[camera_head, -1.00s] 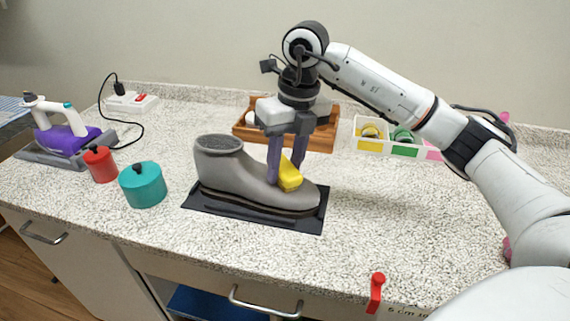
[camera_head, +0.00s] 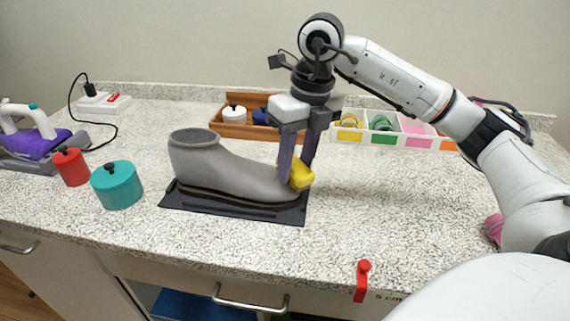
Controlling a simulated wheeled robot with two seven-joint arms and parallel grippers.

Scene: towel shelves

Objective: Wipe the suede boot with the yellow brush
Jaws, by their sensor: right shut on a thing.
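The grey suede boot (camera_head: 225,168) lies with its toe to the right on a black mat (camera_head: 235,209) on the speckled counter. The yellow brush (camera_head: 301,175) is between the fingers of my right gripper (camera_head: 297,168), which points down at the boot's toe end. The gripper is shut on the brush. The brush is at the toe tip and appears to touch it, partly hiding it. My left gripper is not in view.
Teal (camera_head: 117,186) and red (camera_head: 71,167) lidded pots and a purple iron (camera_head: 38,142) stand left of the boot. Behind are a wooden tray (camera_head: 234,129) and a white divided box (camera_head: 405,137). A red clip (camera_head: 362,281) is at the counter's front edge.

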